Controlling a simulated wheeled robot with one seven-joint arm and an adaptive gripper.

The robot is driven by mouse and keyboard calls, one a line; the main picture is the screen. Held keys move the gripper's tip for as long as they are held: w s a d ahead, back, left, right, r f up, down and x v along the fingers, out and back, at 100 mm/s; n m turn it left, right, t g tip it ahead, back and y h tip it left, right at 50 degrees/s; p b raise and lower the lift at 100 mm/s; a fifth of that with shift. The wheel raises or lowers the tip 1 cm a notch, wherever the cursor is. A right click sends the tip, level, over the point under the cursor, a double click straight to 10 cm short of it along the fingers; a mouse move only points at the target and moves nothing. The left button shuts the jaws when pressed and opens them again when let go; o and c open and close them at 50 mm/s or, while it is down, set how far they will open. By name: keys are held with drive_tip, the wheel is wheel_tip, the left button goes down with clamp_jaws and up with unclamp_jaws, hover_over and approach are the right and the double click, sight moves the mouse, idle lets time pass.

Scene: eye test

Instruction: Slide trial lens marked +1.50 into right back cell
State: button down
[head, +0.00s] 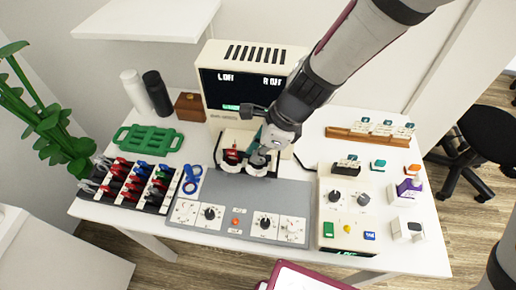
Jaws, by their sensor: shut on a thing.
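The trial frame (230,167), with pale round cells, stands behind the grey panel at the table's middle. A red-tabbed lens (232,155) sits at its left cell. My gripper (263,151) points down over the frame's right cell and is shut on a small lens, mostly hidden by the fingers. I cannot read its marking, nor tell whether it touches the cell or is in the back slot. The lens rack (152,207) at the left holds several lenses with red, blue and grey tabs; their marks are too small to read.
The grey control panel (238,222) lies in front. A display unit (211,108) stands close behind my gripper. A cream control box (330,205) is at the right, a green tray (149,138) and bottles (135,92) at the left. A wooden rack (350,134) is back right.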

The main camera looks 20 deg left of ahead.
drive_tip(key=shift+f, duration=0.35)
drive_tip(key=c, duration=1.7)
unclamp_jaws()
drive_tip(key=shift+w, duration=0.1)
drive_tip(key=shift+r, duration=0.1)
drive_tip(key=s+v, duration=0.1)
drive_tip(key=v, duration=1)
drive_tip(key=shift+w+d+r, duration=0.3)
drive_tip(key=shift+w+r, duration=0.1)
